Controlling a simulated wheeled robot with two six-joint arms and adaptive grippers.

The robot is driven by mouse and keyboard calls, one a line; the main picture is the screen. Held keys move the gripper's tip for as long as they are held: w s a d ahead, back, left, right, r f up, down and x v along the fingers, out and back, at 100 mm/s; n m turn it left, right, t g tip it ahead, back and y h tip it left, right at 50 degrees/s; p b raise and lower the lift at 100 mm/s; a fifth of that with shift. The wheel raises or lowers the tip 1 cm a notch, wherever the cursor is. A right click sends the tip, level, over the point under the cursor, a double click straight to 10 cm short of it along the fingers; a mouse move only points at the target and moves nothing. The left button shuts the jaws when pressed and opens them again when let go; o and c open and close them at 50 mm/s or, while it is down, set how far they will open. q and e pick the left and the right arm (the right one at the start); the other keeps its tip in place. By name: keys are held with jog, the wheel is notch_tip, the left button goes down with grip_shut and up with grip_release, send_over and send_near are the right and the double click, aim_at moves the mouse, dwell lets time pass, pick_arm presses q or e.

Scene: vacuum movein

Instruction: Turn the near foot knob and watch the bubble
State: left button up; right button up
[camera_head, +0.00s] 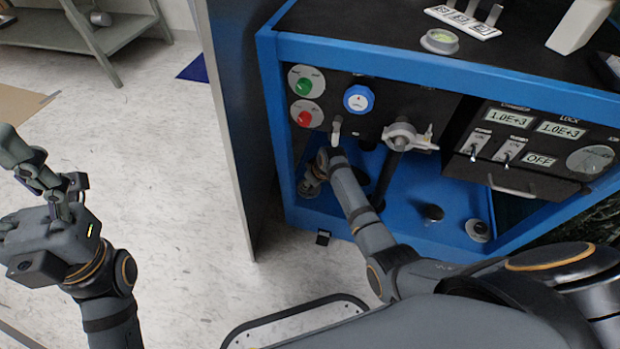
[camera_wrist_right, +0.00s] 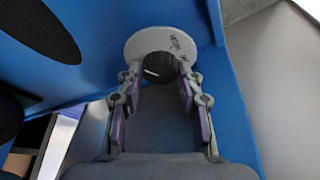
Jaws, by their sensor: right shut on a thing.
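The bubble level (camera_head: 439,41) is a small round dish with a yellow-green face on the cabinet's black top; the bubble is too small to read. My right gripper (camera_wrist_right: 158,80) is shut on the knob, one finger on each side. In the head view my right gripper (camera_head: 318,170) is at the cabinet's lower left, its arm covering much of this spot. My left gripper (camera_head: 40,200) is raised at the left edge, away from the cabinet.
The blue-framed cabinet (camera_head: 268,90) carries a green and a red button, a blue dial, a valve and a display panel (camera_head: 530,140). A grey upright panel (camera_head: 232,130) stands close on its left. Open floor (camera_head: 160,140) lies beyond; a shelf (camera_head: 80,35) stands at the back left.

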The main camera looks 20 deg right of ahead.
jog(key=o, duration=1.2)
jog(key=v, duration=0.4)
jog(key=s+d, duration=0.2)
jog(key=s, duration=0.1)
jog(key=s+d, duration=0.1)
jog(key=s, duration=0.3)
jog(key=s+d+r, duration=0.1)
jog(key=s+d, duration=0.1)
jog(key=s, duration=0.2)
jog(key=shift+d, duration=0.3)
